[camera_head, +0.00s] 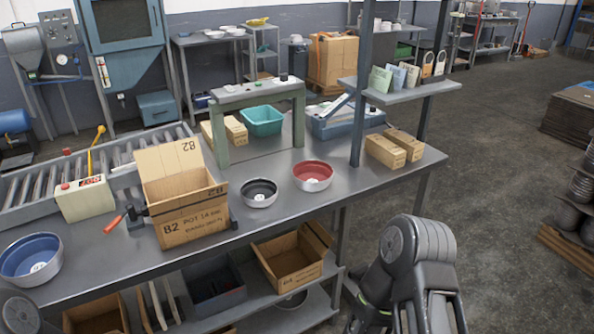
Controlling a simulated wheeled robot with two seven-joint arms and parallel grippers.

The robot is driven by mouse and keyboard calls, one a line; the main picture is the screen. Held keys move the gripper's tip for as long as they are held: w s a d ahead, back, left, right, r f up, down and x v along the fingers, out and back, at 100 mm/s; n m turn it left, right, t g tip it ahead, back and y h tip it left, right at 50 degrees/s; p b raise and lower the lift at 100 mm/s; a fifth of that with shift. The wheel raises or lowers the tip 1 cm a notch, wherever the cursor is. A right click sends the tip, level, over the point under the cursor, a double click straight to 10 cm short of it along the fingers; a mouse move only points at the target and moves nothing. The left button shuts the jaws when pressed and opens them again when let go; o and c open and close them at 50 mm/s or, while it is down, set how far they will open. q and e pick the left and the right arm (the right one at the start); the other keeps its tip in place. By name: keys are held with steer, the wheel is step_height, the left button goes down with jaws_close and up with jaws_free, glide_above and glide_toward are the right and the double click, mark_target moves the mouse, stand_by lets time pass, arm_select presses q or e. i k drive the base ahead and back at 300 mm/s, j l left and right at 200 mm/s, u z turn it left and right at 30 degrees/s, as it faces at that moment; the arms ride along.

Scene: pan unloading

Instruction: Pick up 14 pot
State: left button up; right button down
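Three round pots stand on the metal workbench (290,215). A red pot (312,176) is right of the middle, a smaller black pot (259,193) is left of it, and a blue pot (31,260) is at the near left. Only a rounded piece of my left arm shows at the lower left.
A green frame (258,92) stands behind the pots, near a teal bin (262,121). Small cartons (393,149) sit at the right beside a post (362,85) bearing a shelf. A roller conveyor (60,180) runs at the left. The bench front near the black pot is clear.

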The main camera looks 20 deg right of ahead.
mark_target(309, 176)
steer(key=i+l+u, duration=0.1)
steer(key=l, duration=0.5)
steer(key=i+l, duration=0.2)
steer(key=l, duration=0.4)
steer(key=i+l+u, duration=0.15)
steer(key=l, duration=0.45)
steer(key=i+l+u, duration=0.1)
steer(key=l, duration=0.55)
steer(key=l+u, duration=0.1)
steer(key=l, duration=0.95)
steer(key=i+l, duration=0.15)
steer(key=l, duration=0.7)
steer(key=i+z, duration=0.05)
